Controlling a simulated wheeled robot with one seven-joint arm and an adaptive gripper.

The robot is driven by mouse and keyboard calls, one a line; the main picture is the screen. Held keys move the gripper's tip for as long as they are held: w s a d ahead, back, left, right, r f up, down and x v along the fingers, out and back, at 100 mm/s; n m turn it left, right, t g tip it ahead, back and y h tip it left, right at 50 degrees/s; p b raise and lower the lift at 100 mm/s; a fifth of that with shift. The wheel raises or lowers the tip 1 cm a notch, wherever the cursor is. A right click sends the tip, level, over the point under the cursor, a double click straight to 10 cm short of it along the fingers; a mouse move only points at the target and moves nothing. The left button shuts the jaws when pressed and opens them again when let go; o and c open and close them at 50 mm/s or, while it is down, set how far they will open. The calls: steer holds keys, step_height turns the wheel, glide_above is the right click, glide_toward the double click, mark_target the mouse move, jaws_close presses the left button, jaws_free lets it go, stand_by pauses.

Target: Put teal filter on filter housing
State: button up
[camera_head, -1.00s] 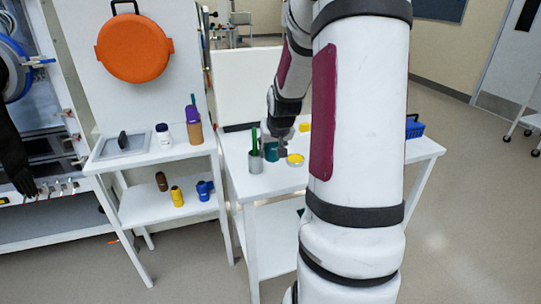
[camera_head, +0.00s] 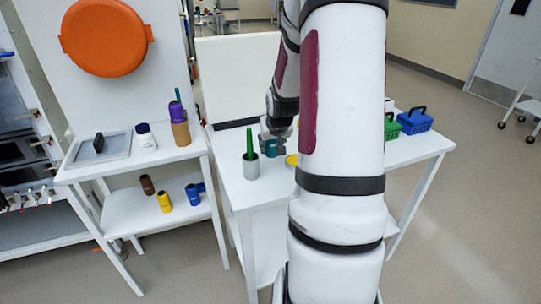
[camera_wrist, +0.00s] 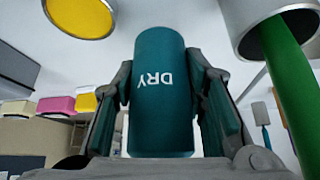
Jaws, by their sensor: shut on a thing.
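The teal filter (camera_wrist: 160,85) is a cylinder marked DRY. My gripper (camera_wrist: 163,115) is shut on it, with a finger on each side, in the wrist view. In the head view the filter (camera_head: 270,148) shows small below my gripper (camera_head: 275,133), over the right-hand white table; I cannot tell if it touches the tabletop. A low round piece with a yellow top and grey rim (camera_head: 291,160) is just right of it, partly hidden by my arm. It also shows in the wrist view (camera_wrist: 82,14). I cannot tell which thing is the filter housing.
A grey cup (camera_head: 251,167) with a green stick (camera_head: 250,143) stands close left of my gripper. Green (camera_head: 392,127) and blue (camera_head: 415,121) baskets stand at the right end of the table (camera_head: 415,148). A left-hand table (camera_head: 178,153) holds a tray, a white jar and a brown-and-purple cylinder.

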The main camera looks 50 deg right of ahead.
mark_target(272, 154)
steer(key=shift+f+b, duration=0.3)
steer(key=shift+f, duration=1.7)
steer(key=o, duration=1)
steer(key=shift+f, duration=0.1)
